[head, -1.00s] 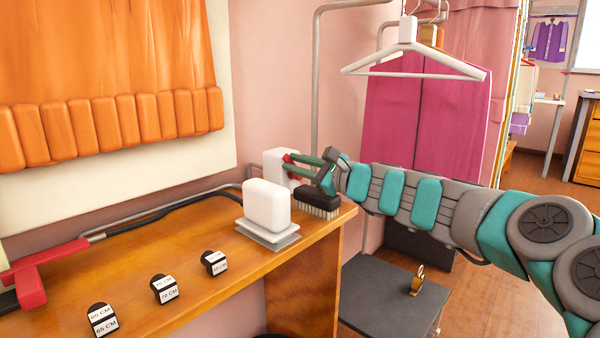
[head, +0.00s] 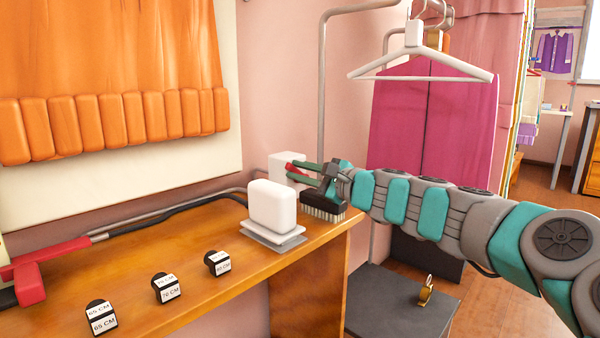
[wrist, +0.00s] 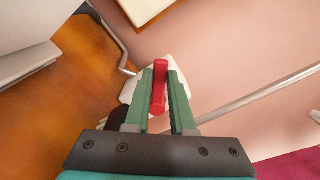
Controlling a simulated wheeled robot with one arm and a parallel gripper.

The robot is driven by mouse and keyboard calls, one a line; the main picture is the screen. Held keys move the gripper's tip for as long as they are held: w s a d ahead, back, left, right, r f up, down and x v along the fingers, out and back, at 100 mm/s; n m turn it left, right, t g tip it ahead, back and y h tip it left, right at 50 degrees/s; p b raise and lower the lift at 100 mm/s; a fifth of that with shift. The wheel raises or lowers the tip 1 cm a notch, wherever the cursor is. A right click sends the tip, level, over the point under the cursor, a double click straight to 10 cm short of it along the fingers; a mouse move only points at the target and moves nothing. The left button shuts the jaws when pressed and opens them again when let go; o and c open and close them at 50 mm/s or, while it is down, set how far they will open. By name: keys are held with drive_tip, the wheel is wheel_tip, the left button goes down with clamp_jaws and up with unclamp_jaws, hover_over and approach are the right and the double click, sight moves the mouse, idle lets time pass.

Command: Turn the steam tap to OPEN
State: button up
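The steam tap shows as a red handle (wrist: 160,88) in front of a white block (head: 284,163) at the back right end of the wooden table. In the head view, a piece of the red handle (head: 294,169) shows at my fingertips. My gripper (wrist: 162,80) reaches in from the right, with its green fingers on either side of the handle. The handle lies between them, nearly filling the gap. I cannot tell whether both fingers touch it. The tap's marking and its mount are mostly hidden by my fingers.
A white block on grey plates (head: 272,208) and a black brush (head: 323,206) stand close by my gripper on the table (head: 220,235). Several black length markers (head: 165,288) stand in front. A white hanger (head: 420,65) hangs above my arm. A grey pipe runs along the wall.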

drive_tip(key=o, duration=0.5)
drive_tip(key=shift+p+v, duration=0.3)
drive_tip(key=shift+v, duration=3.6)
drive_tip(key=shift+c, duration=0.3)
